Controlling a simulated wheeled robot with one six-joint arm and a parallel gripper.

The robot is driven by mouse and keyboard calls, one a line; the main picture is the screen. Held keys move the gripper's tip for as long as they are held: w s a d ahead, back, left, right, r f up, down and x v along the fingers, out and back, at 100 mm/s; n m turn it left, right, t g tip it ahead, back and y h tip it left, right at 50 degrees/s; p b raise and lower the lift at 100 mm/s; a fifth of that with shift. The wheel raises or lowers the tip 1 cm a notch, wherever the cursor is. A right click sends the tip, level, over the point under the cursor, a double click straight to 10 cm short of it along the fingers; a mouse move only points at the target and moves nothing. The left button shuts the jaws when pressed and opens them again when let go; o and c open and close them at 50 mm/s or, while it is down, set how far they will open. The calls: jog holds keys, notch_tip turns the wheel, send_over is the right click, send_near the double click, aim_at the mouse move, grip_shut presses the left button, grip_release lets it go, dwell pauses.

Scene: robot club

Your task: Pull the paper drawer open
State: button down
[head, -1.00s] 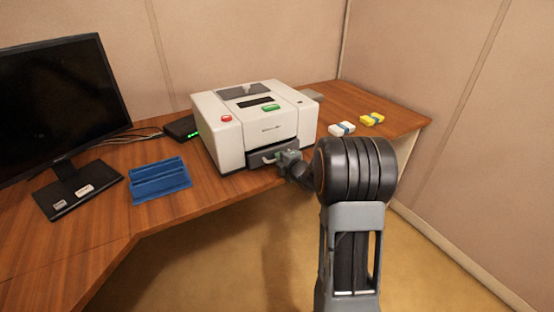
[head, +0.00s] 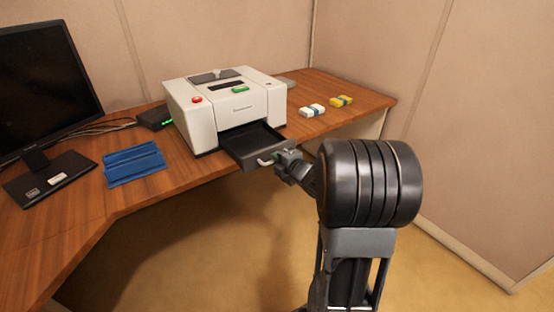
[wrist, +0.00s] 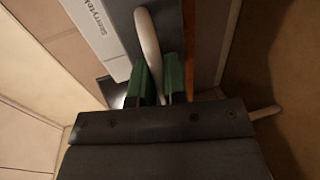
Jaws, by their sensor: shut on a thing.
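The white printer (head: 222,105) stands on the wooden desk. Its dark paper drawer (head: 252,141) sticks out of the front, past the desk edge, and its inside shows as empty. My gripper (head: 279,158) is at the drawer's front, shut on the pale drawer handle (head: 264,162). In the wrist view, the handle (wrist: 148,40) runs between the green finger pads of my gripper (wrist: 157,80). The printer's lettered white front also shows in the wrist view (wrist: 98,30).
A monitor (head: 45,90) and a blue tray (head: 135,165) stand left of the printer. A black box with green lights (head: 156,118) is behind. White (head: 312,111) and yellow (head: 341,101) packs lie on the desk (head: 365,102) at right. Floor in front is clear.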

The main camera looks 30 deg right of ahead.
jog(key=c, duration=1.2)
grip_release()
jog(key=b+v, duration=0.1)
jog(key=v, duration=1.2)
jog(key=shift+s, duration=0.35)
